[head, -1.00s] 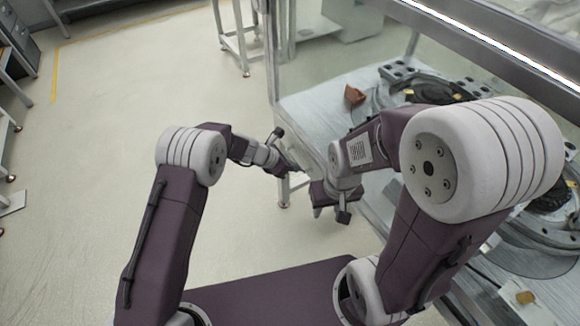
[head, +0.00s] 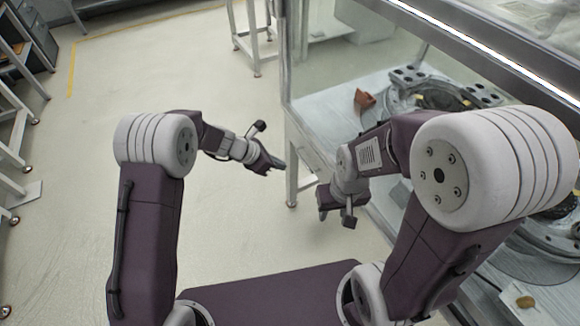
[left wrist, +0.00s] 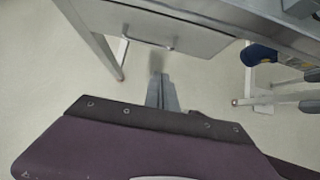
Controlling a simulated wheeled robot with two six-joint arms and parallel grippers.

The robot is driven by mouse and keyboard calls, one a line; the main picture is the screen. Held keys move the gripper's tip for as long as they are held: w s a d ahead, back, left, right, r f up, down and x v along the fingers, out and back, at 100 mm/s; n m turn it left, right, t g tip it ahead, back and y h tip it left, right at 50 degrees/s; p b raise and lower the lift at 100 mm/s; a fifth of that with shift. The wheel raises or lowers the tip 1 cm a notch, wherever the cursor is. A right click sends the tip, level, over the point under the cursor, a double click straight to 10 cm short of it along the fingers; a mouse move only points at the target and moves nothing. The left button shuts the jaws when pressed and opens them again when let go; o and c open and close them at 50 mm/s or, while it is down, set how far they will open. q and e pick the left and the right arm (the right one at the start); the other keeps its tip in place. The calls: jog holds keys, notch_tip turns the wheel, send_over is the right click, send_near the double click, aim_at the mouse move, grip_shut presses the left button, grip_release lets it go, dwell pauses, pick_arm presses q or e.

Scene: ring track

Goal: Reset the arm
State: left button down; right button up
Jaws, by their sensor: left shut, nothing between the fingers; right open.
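My left arm comes in from the left in the head view, and its gripper (head: 277,164) hangs over the bare floor, left of the workbench. In the left wrist view the left gripper's fingers (left wrist: 162,94) are together, with nothing between them. My right arm is folded on the right of the head view. Its gripper (head: 333,220) points down beside the front edge of the bench; its fingertips show only in part.
The workbench (head: 310,112) on the right carries a ring track (head: 440,97) and a red-brown piece (head: 364,101). A metal rail (head: 480,45) runs above it. Shelving (head: 18,130) stands at the far left. The floor (head: 150,75) between is clear.

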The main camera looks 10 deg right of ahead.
pick_arm(q)
jog(key=shift+v, duration=1.05)
